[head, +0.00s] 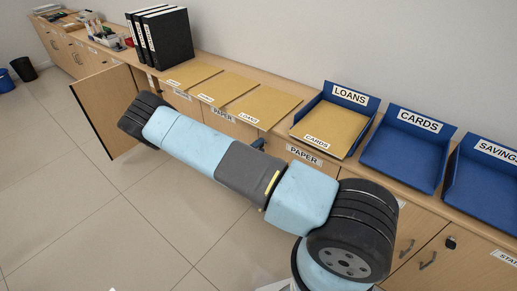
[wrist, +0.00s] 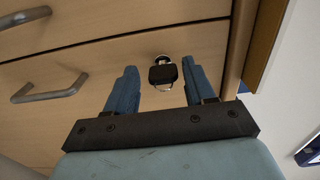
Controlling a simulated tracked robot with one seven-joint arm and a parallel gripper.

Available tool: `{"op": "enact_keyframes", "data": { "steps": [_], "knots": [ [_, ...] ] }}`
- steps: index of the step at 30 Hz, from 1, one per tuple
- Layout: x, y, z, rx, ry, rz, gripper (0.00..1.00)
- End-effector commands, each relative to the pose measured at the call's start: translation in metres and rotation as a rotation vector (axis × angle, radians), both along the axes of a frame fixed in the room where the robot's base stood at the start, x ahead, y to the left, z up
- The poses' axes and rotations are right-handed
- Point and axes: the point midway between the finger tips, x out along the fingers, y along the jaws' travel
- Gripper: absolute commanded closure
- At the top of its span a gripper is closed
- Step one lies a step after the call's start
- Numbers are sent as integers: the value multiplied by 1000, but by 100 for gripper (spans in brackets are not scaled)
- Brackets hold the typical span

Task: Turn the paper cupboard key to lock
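In the wrist view a key with a black head (wrist: 162,74) and a small metal ring stands in a round lock on a light wood front. My gripper (wrist: 160,68) is open, with one blue finger on each side of the key head. A gap shows between each finger and the key, so the fingers appear not to touch it. In the head view the paper cupboard, labelled PAPER (head: 304,155), is mostly hidden behind my arm. The key is hidden there. A small dark blue piece, likely part of my gripper (head: 258,144), shows just left of that label.
Blue trays marked LOANS (head: 350,95), CARDS (head: 418,122) and SAVINGS (head: 497,150) stand on the counter. Folders (head: 230,90) and black binders (head: 168,38) are further left. A cupboard door (head: 105,110) stands open at left. Metal handles (wrist: 50,88) stick out left of my fingers.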

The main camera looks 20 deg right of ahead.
Motion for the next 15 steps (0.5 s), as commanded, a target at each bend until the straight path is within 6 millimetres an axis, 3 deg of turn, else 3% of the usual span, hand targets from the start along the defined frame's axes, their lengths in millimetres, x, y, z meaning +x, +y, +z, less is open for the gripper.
{"op": "enact_keyframes", "data": {
  "steps": [10,15],
  "knots": [
    [-1,1,1,-2,-3,-1,40],
    [-10,15,1,0,-3,0,40]
  ]
}}
